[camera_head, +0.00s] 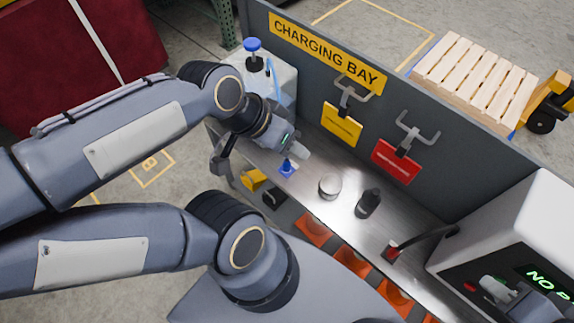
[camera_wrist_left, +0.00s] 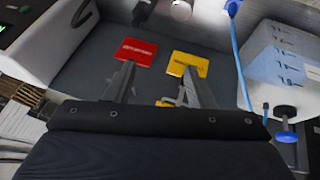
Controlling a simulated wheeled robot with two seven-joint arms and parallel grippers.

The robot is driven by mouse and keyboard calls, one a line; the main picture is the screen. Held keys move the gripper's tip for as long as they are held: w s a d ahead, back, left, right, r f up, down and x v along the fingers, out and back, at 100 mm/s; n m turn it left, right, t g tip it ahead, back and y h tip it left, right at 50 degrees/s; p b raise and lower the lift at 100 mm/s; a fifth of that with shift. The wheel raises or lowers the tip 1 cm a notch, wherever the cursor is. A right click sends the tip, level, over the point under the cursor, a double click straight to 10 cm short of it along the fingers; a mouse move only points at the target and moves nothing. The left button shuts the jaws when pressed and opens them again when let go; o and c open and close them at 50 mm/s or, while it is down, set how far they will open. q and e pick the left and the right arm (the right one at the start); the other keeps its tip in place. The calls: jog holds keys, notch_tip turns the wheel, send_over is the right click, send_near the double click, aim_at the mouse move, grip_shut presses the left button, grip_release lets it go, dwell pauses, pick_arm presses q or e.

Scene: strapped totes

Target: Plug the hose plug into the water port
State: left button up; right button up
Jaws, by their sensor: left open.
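A blue plug-like piece (camera_head: 287,169) is on the metal counter, just below my left gripper (camera_head: 300,150). In the left wrist view the blue plug (camera_wrist_left: 233,7) is at the top edge, at the end of a blue hose (camera_wrist_left: 240,65). My left gripper (camera_wrist_left: 158,78) is open there, with nothing between its fingers. The hose also shows by the white tank (camera_head: 272,75) in the head view. My right gripper (camera_head: 500,290) is at the lower right by a white machine; its jaw state is unclear. I cannot identify the water port with certainty.
A white tank (camera_head: 285,88) with a blue-topped cap (camera_head: 252,45) stands at the counter's far left end. A white round piece (camera_head: 330,186) and a black cylinder (camera_head: 368,203) stand on the counter. Yellow (camera_head: 341,125) and red (camera_head: 396,161) tags hang on the grey back panel.

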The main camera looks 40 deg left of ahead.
pick_arm(q)
jog(key=w+a+f+m+g+y+b, duration=0.1)
jog(key=w+a+f+m+b, duration=0.25)
jog(key=f, duration=0.45)
jog(key=w+a+f+m+g+y+b, duration=0.1)
jog(key=w+a+f+m+g+b, duration=0.15)
jog(key=w+f+m+b, duration=0.35)
jog(key=m+g+y+b, duration=0.1)
jog(key=m+b, duration=0.5)
jog(key=m, duration=0.3)
send_over(287, 161)
jog(key=shift+n, duration=0.25)
notch_tip(287, 161, down, 17)
jog(key=shift+w+a+f, duration=0.1)
jog(key=shift+w+a+f+g, duration=0.1)
jog(key=shift+f+g, duration=0.15)
jog(key=shift+f, duration=0.05)
notch_tip(287, 161, down, 9)
jog(key=b, duration=0.7)
jog(key=shift+p, duration=0.35)
